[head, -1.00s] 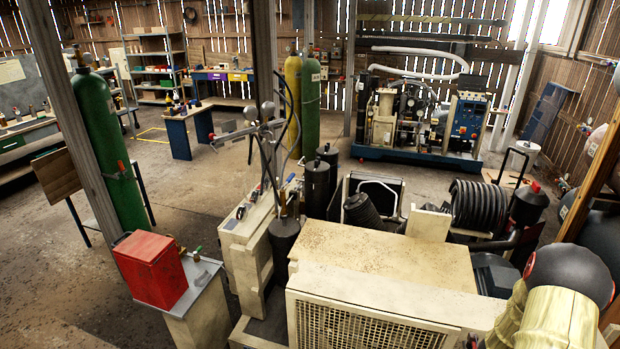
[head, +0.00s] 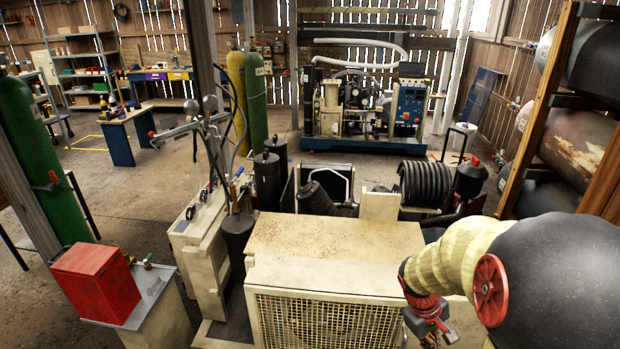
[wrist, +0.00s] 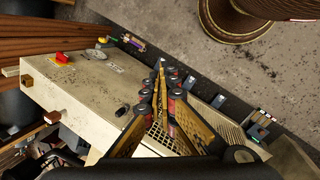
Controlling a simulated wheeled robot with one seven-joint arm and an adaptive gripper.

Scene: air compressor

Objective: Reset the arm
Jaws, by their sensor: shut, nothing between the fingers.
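My gripper (wrist: 160,66) shows in the wrist view, its two fingers meeting at the tips with nothing between them. It is above a cream machine housing (wrist: 85,95) with a red knob (wrist: 62,58); I cannot tell the gap between them. In the head view my arm (head: 440,262) bends in at the lower right, with a cream ribbed sleeve, a big dark rounded part and a red round cap. Its end hangs low beside the cream compressor cabinet (head: 335,240). The fingers cannot be made out there.
A red box (head: 97,285) stands on a stand at the lower left, near a green cylinder (head: 28,165). A wooden rack (head: 540,110) with large tanks is close on the right. Open floor lies at the left and middle back. A blue-based compressor (head: 360,110) stands behind.

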